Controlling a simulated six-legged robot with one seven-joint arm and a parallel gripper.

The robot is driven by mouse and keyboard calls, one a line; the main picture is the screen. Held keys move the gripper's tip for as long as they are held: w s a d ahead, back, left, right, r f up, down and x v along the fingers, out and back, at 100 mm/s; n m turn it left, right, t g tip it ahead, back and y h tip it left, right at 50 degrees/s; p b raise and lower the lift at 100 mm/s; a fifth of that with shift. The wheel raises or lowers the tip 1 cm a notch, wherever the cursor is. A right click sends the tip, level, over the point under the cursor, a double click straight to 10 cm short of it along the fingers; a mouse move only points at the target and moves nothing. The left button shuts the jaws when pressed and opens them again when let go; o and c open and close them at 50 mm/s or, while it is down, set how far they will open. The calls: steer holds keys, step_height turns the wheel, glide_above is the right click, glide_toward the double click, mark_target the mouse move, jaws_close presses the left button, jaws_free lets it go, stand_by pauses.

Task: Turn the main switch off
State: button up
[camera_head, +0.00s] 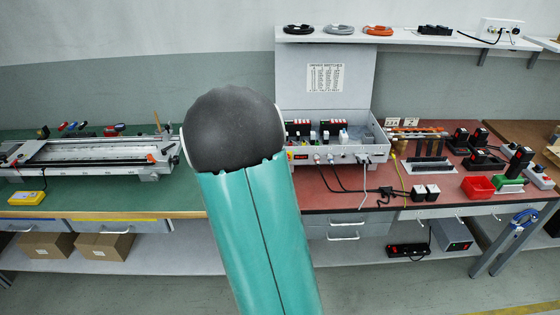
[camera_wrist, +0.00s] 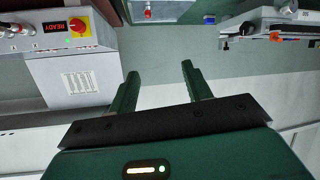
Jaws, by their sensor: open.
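The main switch, a red knob on a yellow plate (camera_wrist: 79,26), sits on the face of a light grey control box (camera_wrist: 60,42) at the upper left of the wrist view. A lit red READY display (camera_wrist: 48,27) is left of it. My gripper (camera_wrist: 158,72) is open and empty, with its two green fingers apart. It is to the right of the switch in that view and not touching it. In the head view the control box (camera_head: 335,152) stands on the bench, partly behind my arm.
A red-topped bench (camera_head: 345,192) carries cables, a red bin (camera_head: 478,187) and black tools on chargers. A green-topped bench (camera_head: 110,190) at left holds a long rail machine (camera_head: 90,155). A shelf (camera_head: 400,38) with coiled cables runs above the box.

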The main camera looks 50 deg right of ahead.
steer(key=s+d+f+n+t+h, duration=0.1)
steer(key=s+d+f+h, duration=0.4)
steer(key=s+d+f, duration=0.7)
steer(key=w+x, duration=0.1)
steer(key=x, duration=1.5)
steer(key=shift+a+r, duration=0.3)
steer(key=shift+r, duration=0.2)
steer(key=shift+c, duration=0.2)
steer(key=c, duration=0.9)
